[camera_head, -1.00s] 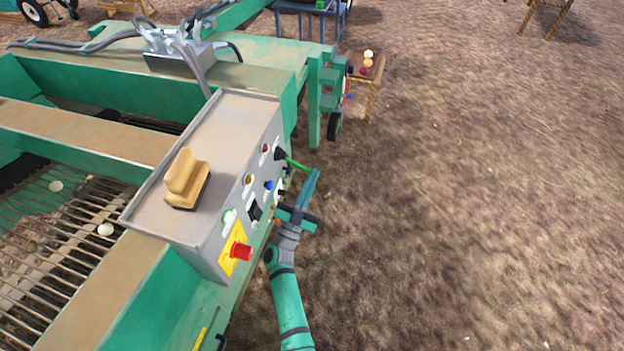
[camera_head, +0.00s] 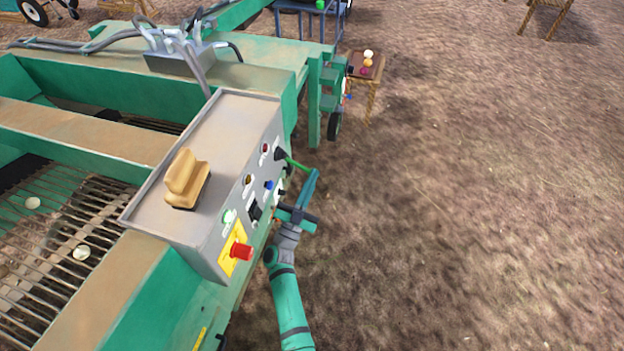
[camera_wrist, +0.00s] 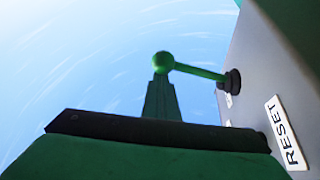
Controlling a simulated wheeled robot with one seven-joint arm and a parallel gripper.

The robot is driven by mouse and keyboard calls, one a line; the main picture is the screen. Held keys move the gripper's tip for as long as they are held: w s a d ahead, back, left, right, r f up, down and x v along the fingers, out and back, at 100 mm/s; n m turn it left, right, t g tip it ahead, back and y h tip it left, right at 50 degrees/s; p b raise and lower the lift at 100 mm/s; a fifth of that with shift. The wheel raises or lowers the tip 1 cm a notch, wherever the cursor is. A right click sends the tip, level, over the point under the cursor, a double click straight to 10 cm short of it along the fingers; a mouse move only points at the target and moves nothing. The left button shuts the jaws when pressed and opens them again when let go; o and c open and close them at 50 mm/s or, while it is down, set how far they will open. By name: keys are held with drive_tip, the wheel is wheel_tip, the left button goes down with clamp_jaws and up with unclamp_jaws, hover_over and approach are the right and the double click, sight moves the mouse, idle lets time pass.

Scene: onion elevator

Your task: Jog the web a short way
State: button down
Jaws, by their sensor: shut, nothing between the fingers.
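The web (camera_head: 50,240) is a bed of parallel metal rods at the lower left, with two pale onions (camera_head: 81,253) on it. The grey control box (camera_head: 215,150) stands beside it. A green lever with a ball end (camera_head: 298,164) sticks out of a black boot on the box's right face; it also shows in the wrist view (camera_wrist: 195,70). My gripper (camera_head: 314,174) is shut and empty, with its tips at the lever's ball end. In the wrist view the fingers (camera_wrist: 161,88) overlap the ball's lower side; I cannot tell whether they touch it.
A red mushroom button (camera_head: 241,251) on a yellow plate, a black switch (camera_head: 254,212) and a blue button (camera_head: 268,185) sit close to my gripper. A RESET label (camera_wrist: 284,132) shows in the wrist view. Open soil lies to the right.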

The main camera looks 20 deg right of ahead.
drive_tip(key=shift+a+f, duration=0.2)
drive_tip(key=shift+f, duration=0.1)
drive_tip(key=s+a, duration=0.5)
drive_tip(key=s, duration=0.2)
drive_tip(key=shift+s+a+f, duration=0.2)
drive_tip(key=shift+f, duration=0.05)
drive_tip(key=shift+s, duration=0.1)
idle(0.3)
drive_tip(key=s+a+n+y, duration=0.4)
drive_tip(key=s+y, duration=0.1)
drive_tip(key=s, duration=0.6)
drive_tip(key=s+a+r+n+y, duration=0.1)
drive_tip(key=s+a+n+y, duration=0.4)
drive_tip(key=s, duration=0.7)
drive_tip(key=s+a+r+n+g+y, duration=0.1)
drive_tip(key=s+a+n+y, duration=0.3)
drive_tip(key=s+y, duration=0.3)
drive_tip(key=a+v, duration=0.1)
drive_tip(key=v, duration=0.3)
drive_tip(key=shift+s+f, duration=0.3)
drive_tip(key=shift+s, duration=0.05)
